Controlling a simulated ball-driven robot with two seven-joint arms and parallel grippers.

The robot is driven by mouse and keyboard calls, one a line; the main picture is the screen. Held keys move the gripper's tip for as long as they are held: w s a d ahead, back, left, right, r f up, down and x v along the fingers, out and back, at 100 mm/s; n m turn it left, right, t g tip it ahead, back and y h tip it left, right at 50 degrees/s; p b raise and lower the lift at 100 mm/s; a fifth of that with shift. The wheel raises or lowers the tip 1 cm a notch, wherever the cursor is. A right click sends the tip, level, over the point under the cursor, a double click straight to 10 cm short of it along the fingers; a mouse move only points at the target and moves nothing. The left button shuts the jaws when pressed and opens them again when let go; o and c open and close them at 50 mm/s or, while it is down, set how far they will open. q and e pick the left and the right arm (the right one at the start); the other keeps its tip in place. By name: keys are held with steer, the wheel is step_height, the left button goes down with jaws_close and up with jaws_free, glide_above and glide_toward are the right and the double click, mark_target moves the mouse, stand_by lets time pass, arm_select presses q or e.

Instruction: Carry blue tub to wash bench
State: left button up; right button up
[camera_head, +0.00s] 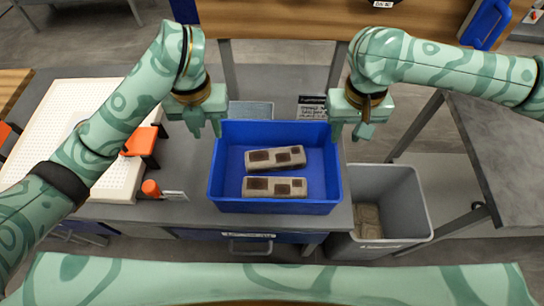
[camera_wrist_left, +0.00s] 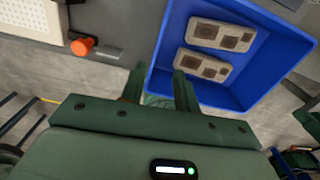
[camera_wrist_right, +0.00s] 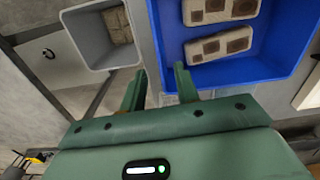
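The blue tub (camera_head: 275,206) stands upright on the grey bench, holding two grey-beige blocks with dark brown patches (camera_head: 275,158). My left gripper (camera_head: 206,132) is open and empty at the tub's far left corner. In the left wrist view, its fingers (camera_wrist_left: 158,82) appear on either side of the tub's wall line (camera_wrist_left: 164,40). My right gripper (camera_head: 347,134) is open and empty at the far right corner. In the right wrist view, its fingers (camera_wrist_right: 160,78) also lie either side of the wall line (camera_wrist_right: 157,45). I cannot tell whether either gripper touches the tub.
A grey bin (camera_head: 405,210) with a brownish block inside stands right of the bench. A white perforated board (camera_head: 60,130) and orange-topped parts (camera_head: 143,140) lie left. A wooden-topped bench (camera_head: 290,22) stands behind, a grey table (camera_head: 500,150) at right.

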mark_target(219, 165)
arm_select(q)
steer(key=shift+a+m, duration=0.1)
steer(key=shift+m, duration=0.3)
arm_select(e)
steer(key=shift+w+m, duration=0.15)
steer(key=shift+m, duration=0.25)
arm_select(q)
steer(key=shift+f, duration=0.1)
arm_select(e)
steer(key=shift+f, duration=0.1)
